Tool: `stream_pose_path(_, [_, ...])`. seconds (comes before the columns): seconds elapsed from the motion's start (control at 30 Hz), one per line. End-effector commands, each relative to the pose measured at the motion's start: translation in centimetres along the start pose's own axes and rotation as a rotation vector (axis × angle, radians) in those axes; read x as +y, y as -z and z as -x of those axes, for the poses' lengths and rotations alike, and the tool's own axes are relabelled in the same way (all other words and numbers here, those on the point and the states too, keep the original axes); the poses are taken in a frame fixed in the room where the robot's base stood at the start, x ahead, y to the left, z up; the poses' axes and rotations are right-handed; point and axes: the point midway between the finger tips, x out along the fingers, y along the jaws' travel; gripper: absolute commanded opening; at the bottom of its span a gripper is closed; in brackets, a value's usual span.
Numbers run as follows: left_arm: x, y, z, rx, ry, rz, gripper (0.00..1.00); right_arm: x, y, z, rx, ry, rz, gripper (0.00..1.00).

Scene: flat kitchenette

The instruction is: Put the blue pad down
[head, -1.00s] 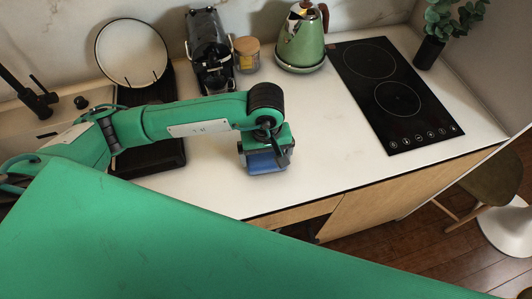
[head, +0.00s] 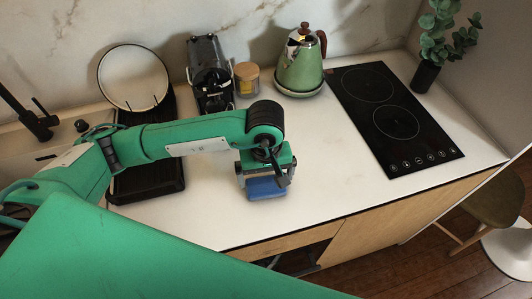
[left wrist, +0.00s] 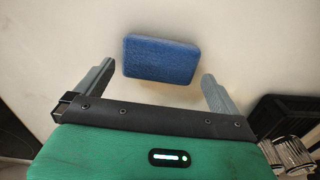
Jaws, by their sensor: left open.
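The blue pad (head: 267,188) lies on the white countertop (head: 340,160), just below my left gripper (head: 265,184) in the head view. In the left wrist view the blue pad (left wrist: 161,59) sits between and slightly beyond the two grey fingers of my left gripper (left wrist: 157,78). There are gaps on both sides, so the fingers are open and apart from the pad. Part of the pad is hidden by the gripper in the head view. My right gripper is not in view.
A black drying rack (head: 148,180) with a white plate (head: 133,78) stands to the left. A coffee machine (head: 209,75), a jar (head: 247,79) and a green kettle (head: 300,65) line the wall. A black cooktop (head: 395,120) is to the right. The counter between is clear.

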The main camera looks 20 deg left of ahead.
Motion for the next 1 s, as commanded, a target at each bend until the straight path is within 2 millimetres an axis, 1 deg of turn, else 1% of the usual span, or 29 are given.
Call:
stream_pose_path(0.03, [0.1, 0.2, 0.2, 0.005, -0.003, -0.002, 1.00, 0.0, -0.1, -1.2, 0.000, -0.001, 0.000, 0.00])
stream_pose_path(0.13, [0.2, 0.3, 1.8, 0.005, -0.003, -0.001, 1.00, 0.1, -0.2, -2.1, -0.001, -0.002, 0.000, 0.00])
stream_pose_path(0.17, [0.2, 0.3, 2.5, 0.006, -0.004, -0.001, 1.00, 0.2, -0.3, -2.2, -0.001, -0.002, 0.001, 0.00])
stream_pose_path(0.2, [0.2, 0.3, 3.6, 0.006, -0.005, -0.001, 1.00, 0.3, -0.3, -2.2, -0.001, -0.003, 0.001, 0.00])
stream_pose_path(0.3, [0.2, 0.3, 5.8, 0.005, -0.003, 0.000, 1.00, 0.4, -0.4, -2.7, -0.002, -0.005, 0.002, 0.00])
stream_pose_path(0.5, [0.2, 0.2, 9.1, 0.003, -0.002, 0.000, 1.00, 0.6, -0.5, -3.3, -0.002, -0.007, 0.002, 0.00])
stream_pose_path(0.6, [0.1, 0.2, 10.1, 0.002, 0.000, 0.000, 1.00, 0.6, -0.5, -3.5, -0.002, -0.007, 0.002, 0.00])
stream_pose_path(0.7, [0.1, 0.2, 10.6, 0.001, 0.000, 0.000, 1.00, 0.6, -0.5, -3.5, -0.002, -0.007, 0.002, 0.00])
stream_pose_path(1.0, [0.1, 0.2, 10.9, 0.000, 0.001, 0.000, 1.00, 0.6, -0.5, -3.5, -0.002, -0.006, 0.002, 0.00])
